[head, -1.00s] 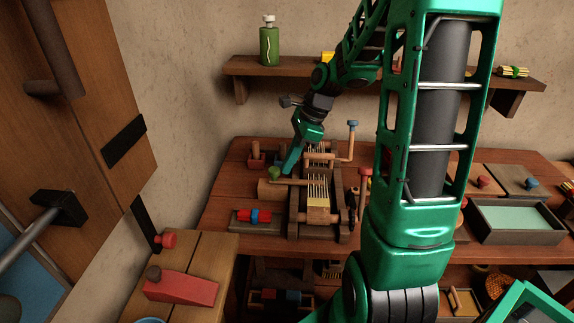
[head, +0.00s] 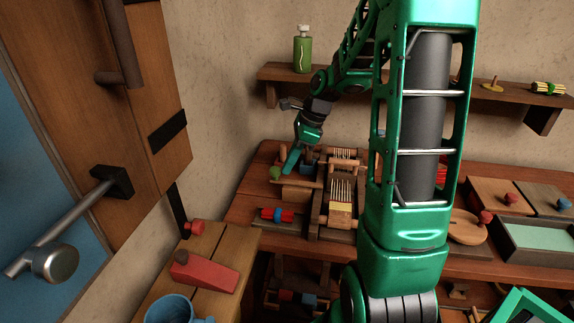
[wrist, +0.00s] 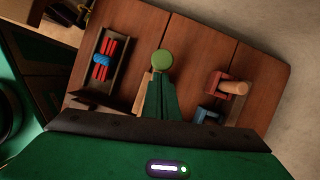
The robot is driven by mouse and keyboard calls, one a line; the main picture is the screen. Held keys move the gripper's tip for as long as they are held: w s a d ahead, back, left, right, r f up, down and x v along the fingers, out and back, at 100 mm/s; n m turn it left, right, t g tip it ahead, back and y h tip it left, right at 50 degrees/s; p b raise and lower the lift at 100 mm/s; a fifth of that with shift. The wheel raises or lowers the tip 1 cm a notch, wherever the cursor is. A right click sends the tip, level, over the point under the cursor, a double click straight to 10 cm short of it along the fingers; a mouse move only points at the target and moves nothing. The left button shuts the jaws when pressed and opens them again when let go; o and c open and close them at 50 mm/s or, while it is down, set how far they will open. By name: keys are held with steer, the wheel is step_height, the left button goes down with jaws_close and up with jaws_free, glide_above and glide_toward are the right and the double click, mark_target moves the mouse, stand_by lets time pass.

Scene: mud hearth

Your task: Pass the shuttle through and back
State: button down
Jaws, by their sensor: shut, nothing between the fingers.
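The loom (head: 318,222) stands on the workbench, a dark wooden frame with pale warp threads (head: 341,190). A green knob (head: 275,173), which looks like the shuttle's end, sits at the left of a pale wooden bar (head: 300,183) beside the loom's left side. My gripper (head: 288,168) is shut and empty, its fingertips just right of the knob. In the wrist view the green knob (wrist: 162,60) shows right at the fingertips (wrist: 161,80); I cannot tell whether they touch. Most of the bar is hidden behind the fingers there.
A dark tray (head: 257,226) with a red bundle banded in blue lies left of the loom. Red and blue pieces (wrist: 218,85) stand behind the gripper. My upright arm link covers the loom's right side. A cupboard door (head: 150,70) is at left, a blue mug (head: 168,310) below.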

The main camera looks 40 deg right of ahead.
steer(key=v, duration=1)
steer(key=shift+a, duration=0.1)
steer(key=s+a+f+n+g+h, duration=0.1)
steer(key=s+f+n, duration=0.1)
steer(key=s+n, duration=0.7)
steer(key=s+a+f+n+g+h, duration=0.1)
steer(key=s+a+f+n+h, duration=0.1)
steer(key=s+n, duration=0.7)
steer(key=s, duration=0.8)
steer(key=shift+s+a+h, duration=0.2)
steer(key=shift+s+h, duration=0.1)
steer(key=shift+s, duration=0.1)
